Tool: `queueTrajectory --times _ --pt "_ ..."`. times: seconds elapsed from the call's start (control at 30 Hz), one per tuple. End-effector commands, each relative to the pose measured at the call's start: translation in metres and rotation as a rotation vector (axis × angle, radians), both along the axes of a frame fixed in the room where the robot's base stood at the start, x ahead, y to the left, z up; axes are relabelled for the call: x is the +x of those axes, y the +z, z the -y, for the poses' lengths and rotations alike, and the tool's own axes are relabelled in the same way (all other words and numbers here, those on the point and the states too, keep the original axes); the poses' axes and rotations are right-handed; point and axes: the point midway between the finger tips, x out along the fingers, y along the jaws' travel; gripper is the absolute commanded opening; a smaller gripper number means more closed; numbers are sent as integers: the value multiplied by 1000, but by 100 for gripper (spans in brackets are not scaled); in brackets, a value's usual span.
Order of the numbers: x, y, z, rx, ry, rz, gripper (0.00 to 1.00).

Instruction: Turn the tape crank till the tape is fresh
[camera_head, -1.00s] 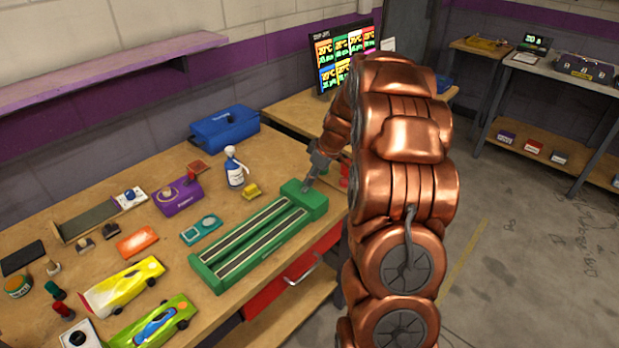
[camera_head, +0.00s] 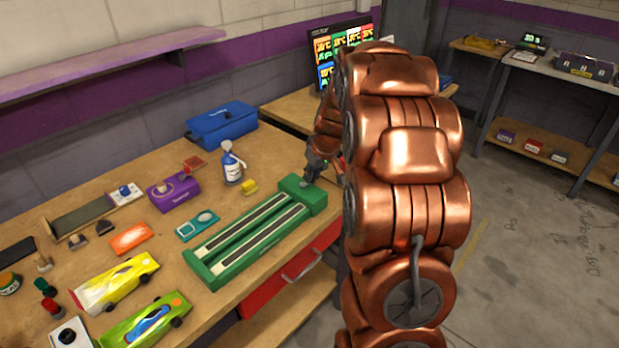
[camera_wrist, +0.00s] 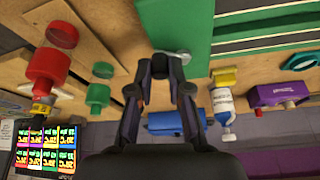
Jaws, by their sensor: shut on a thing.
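The green tape unit (camera_head: 235,245) lies along the front of the workbench, with two long dark strips with pale edges on top and a raised block (camera_head: 303,190) at its right end. In the wrist view its green block (camera_wrist: 180,25) fills the top middle. A small silver crank (camera_wrist: 180,56) sticks out at the block's edge. My gripper (camera_head: 308,184) is at that end of the unit. In the wrist view the fingertips of my gripper (camera_wrist: 168,66) are closed together at the crank and partly hide it. I cannot tell the crank's exact angle.
A spray bottle (camera_head: 232,165), a yellow block (camera_head: 249,187) and a teal case (camera_head: 197,226) stand behind the unit. A red bottle (camera_wrist: 48,70) and a green bottle (camera_wrist: 98,97) are near my gripper in the wrist view. Model cars (camera_head: 118,283) lie at front left.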

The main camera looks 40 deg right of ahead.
Motion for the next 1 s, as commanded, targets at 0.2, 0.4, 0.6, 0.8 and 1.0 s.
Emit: queueTrajectory --times 0.2,0.4,0.6,0.8,1.0 --pt "-7 -2 -3 -5 -202 -4 0" --pt "-12 -2 -6 -5 -394 -7 0" --pt "-16 -3 -9 -7 -584 -7 0" --pt "-18 -3 -13 -9 -775 -6 0" --pt "-19 -2 -18 -9 -965 -4 0"
